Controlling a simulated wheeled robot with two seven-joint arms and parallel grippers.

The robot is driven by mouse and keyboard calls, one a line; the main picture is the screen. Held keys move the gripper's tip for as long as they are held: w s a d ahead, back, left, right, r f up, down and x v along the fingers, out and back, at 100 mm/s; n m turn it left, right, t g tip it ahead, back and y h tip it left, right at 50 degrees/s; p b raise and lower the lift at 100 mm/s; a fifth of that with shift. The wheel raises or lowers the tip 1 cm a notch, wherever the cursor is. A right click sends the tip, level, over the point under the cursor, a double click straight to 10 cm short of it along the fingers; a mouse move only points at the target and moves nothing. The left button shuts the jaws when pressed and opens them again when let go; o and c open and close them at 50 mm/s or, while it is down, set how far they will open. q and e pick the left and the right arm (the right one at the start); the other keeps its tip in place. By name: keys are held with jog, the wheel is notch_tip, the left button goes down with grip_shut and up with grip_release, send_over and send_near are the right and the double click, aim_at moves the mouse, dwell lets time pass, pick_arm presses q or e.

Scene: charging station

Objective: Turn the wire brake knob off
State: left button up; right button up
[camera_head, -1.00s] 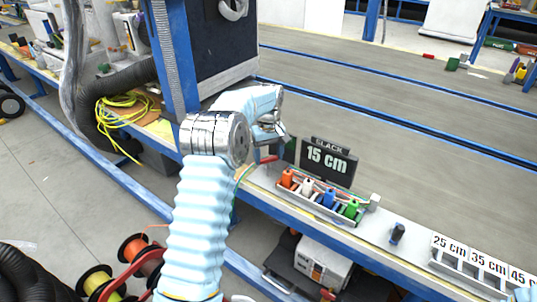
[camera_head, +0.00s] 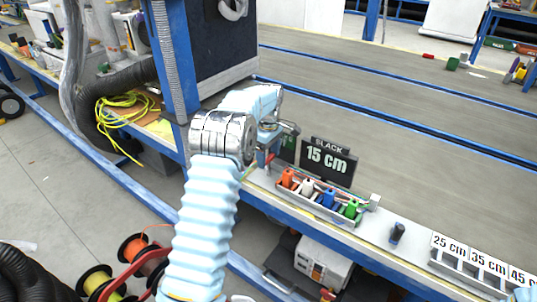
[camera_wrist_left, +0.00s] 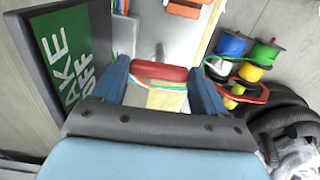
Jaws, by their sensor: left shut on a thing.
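The wire brake knob (camera_wrist_left: 160,72) is a red bar between the two blue fingers of my left gripper (camera_wrist_left: 161,78) in the left wrist view. The gripper is shut on it. In the head view, my left gripper (camera_head: 269,150) is at the bench edge beside the signs, and the red knob (camera_head: 271,158) shows only in part. My right gripper is not in view.
A black "SLACK 15 cm" sign (camera_head: 328,160) stands right of the gripper. A dark cabinet (camera_head: 215,45) is behind my arm. Wire reels (camera_head: 137,247) stand at lower left.

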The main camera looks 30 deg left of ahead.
aim_at(268, 158)
pick_arm(q)
jog(key=shift+a+r, duration=0.1)
dwell(0.3)
jog(key=o, duration=1.1)
jog(key=shift+c, duration=0.2)
notch_tip(268, 158, up, 14)
jog(key=shift+f, duration=0.2)
